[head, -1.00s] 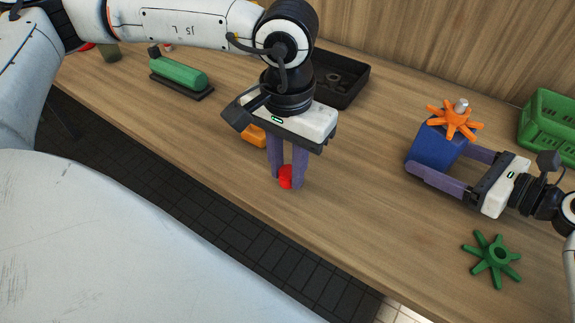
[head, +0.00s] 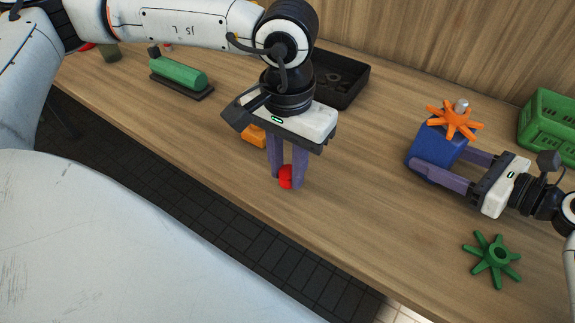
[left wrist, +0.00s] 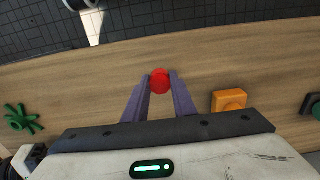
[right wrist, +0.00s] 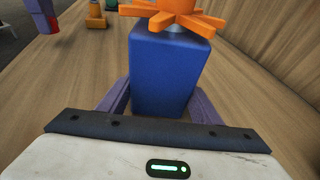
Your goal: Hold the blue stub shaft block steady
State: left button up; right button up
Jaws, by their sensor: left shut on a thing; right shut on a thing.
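The blue stub shaft block (head: 434,147) stands on the table at the right, with an orange spoked wheel (head: 455,120) on top and a grey shaft tip (head: 461,105) poking up through it. My right gripper (head: 437,163) is shut on the block, one finger on each side; the block (right wrist: 172,75) fills the middle of the right wrist view. My left gripper (head: 287,180) points down near the table's middle and is shut on a small red part (head: 286,176). The red part also shows between the fingertips in the left wrist view (left wrist: 160,80).
A green spoked wheel (head: 491,260) lies near the front right. A green crate (head: 548,128) stands at the far right. An orange block (head: 254,136) and a black tray (head: 343,80) sit behind my left gripper. A green cylinder (head: 178,72) rests on a dark base.

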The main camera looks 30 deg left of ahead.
dwell(0.3)
jog(key=o, duration=1.4)
jog(key=shift+v, duration=4)
